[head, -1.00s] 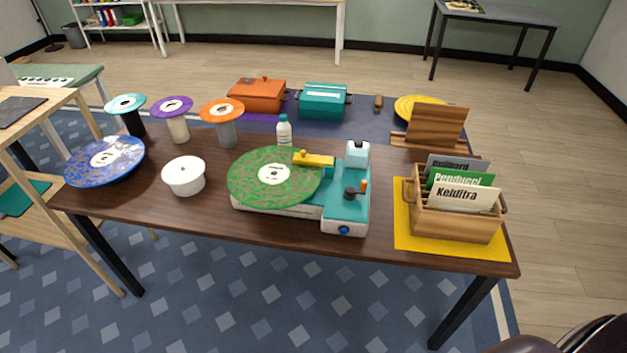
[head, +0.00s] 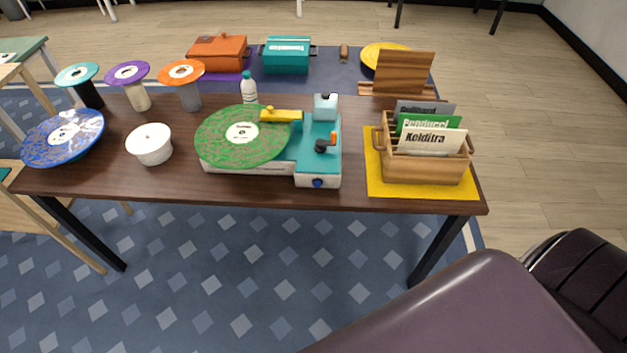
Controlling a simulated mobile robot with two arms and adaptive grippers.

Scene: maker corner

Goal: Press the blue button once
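The blue button (head: 318,183) is a small round knob on the front face of the turntable (head: 322,158), at its right end. The turntable is white and teal and stands near the front edge of the brown table. A green patterned record (head: 228,148) lies on it, with a yellow arm (head: 281,115) at the record's right edge. A black knob with an orange-tipped lever (head: 334,136) sits on the teal top above the button. Nothing touches the button or hides it. Neither of my grippers shows; only parts of my own arm fill the lower right.
Right of the turntable, a wooden record crate (head: 427,167) stands on a yellow mat (head: 375,184). A white bowl (head: 149,149) and a blue record (head: 50,150) are to the left. A bottle (head: 249,90) stands behind. The space in front of the button is open.

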